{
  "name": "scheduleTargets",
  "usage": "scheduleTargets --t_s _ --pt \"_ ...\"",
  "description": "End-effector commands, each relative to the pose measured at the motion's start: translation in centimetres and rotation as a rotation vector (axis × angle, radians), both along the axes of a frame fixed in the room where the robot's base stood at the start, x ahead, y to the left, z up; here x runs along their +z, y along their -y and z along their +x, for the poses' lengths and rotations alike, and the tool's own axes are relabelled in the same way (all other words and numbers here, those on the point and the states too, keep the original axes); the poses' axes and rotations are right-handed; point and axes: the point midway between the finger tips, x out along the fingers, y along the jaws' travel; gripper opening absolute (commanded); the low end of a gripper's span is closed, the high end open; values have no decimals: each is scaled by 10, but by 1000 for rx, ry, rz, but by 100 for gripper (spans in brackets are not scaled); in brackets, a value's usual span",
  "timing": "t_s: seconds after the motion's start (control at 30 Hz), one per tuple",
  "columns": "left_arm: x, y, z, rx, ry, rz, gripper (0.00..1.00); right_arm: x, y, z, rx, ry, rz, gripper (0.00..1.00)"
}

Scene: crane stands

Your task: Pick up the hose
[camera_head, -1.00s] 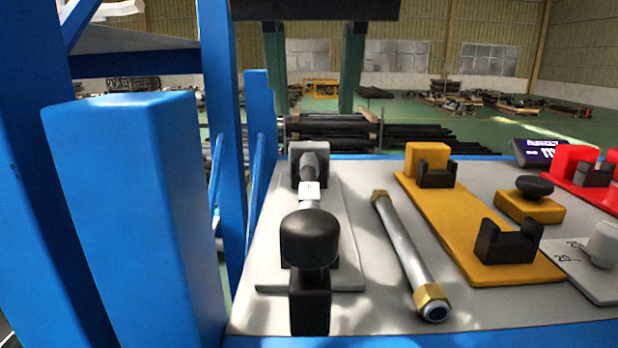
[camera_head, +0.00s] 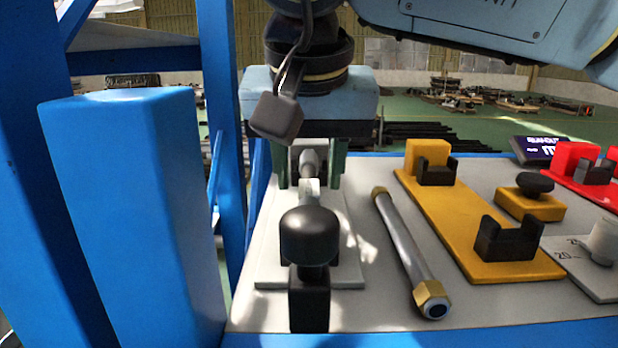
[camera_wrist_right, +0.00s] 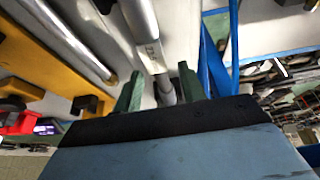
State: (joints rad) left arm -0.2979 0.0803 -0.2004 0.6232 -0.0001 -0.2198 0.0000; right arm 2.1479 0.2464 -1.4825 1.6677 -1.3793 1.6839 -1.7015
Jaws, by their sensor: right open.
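A grey hose with brass hex ends (camera_head: 405,245) lies on the grey table top. A second grey tube with a white label (camera_head: 309,188) rests in a light grey fixture (camera_head: 345,265) with dark supports, left of the hose. My right gripper (camera_head: 309,168) is over the far end of this fixture, its green fingers open on either side of the tube. In the right wrist view the labelled tube (camera_wrist_right: 150,50) runs between the open fingers. The brass-ended hose (camera_wrist_right: 75,40) lies apart at upper left there. I cannot tell whether the fingers touch the tube. My left gripper is not in view.
A black knob (camera_head: 309,235) stands at the fixture's near end. A yellow plate (camera_head: 470,235) with black cradles lies right of the hose. A yellow block with a black knob (camera_head: 530,200) and a red fixture (camera_head: 580,165) are farther right. Blue posts (camera_head: 135,220) stand at left.

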Motion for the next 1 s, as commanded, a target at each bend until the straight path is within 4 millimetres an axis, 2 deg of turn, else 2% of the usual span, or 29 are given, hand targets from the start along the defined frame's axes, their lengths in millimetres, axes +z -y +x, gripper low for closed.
scheduleTargets --t_s 0.03,0.33,0.63,0.73,0.87,1.0 --pt "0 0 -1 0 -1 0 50 0 0 0 0 0 0 39" --pt "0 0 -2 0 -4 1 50 0 0 0 0 0 0 0" --pt "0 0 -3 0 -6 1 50 1 0 0 0 1 1 0" --pt "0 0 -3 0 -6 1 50 7 -1 0 0 2 1 0" --pt "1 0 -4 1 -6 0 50 28 -1 0 -1 3 4 0" --pt "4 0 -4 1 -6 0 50 58 -1 0 -1 3 3 0"
